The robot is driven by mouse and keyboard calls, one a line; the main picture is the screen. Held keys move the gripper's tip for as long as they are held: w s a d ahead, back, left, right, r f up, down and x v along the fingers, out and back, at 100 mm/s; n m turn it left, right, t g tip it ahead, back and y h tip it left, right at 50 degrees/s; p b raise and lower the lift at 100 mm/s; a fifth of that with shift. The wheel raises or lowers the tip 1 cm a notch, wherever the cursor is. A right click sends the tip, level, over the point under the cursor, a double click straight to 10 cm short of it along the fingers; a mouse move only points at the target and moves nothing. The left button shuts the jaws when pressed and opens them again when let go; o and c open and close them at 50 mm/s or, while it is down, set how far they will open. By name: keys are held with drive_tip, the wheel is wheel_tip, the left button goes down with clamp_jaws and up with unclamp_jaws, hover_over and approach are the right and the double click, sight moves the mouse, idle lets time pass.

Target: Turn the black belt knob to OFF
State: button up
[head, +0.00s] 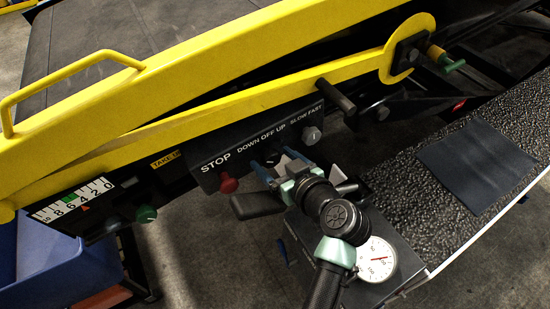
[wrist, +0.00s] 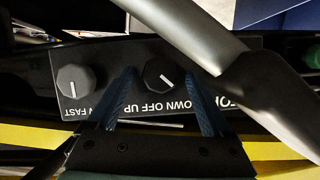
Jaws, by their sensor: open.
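The black belt knob (wrist: 158,68) shows in the wrist view, which sees the panel upside down. Its white line slants toward the DOWN side of the DOWN OFF UP label. In the head view my gripper hides this knob. My gripper (head: 270,166) is open at the panel's front. In the wrist view its two blue fingers stand on either side of the knob; I cannot tell whether they touch it. The black panel (head: 211,178) carries STOP, DOWN OFF UP and SLOW FAST labels.
The speed knob (head: 311,135) is to the right, and also shows in the wrist view (wrist: 76,80). The red STOP button (head: 228,183) is close at the left. A black peg (head: 337,96) sticks out above right. A yellow rail (head: 230,108) runs above the panel.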

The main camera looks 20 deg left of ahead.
clamp_jaws()
idle(0.3)
drive_tip(key=m, duration=0.1)
drive_tip(key=m+g+y+b, duration=0.1)
drive_tip(key=shift+w+d+f+m+b, duration=0.15)
drive_tip(key=shift+m+b, duration=0.15)
drive_tip(key=m+g+y+b, duration=0.1)
drive_tip(key=m+y, duration=0.1)
drive_tip(key=m, duration=0.1)
drive_tip(key=shift+w+d+g+b, duration=0.1)
drive_tip(key=shift+w+g+b, duration=0.05)
drive_tip(key=shift+g+b, duration=0.25)
drive_tip(key=shift+m, duration=0.3)
idle(0.4)
unclamp_jaws()
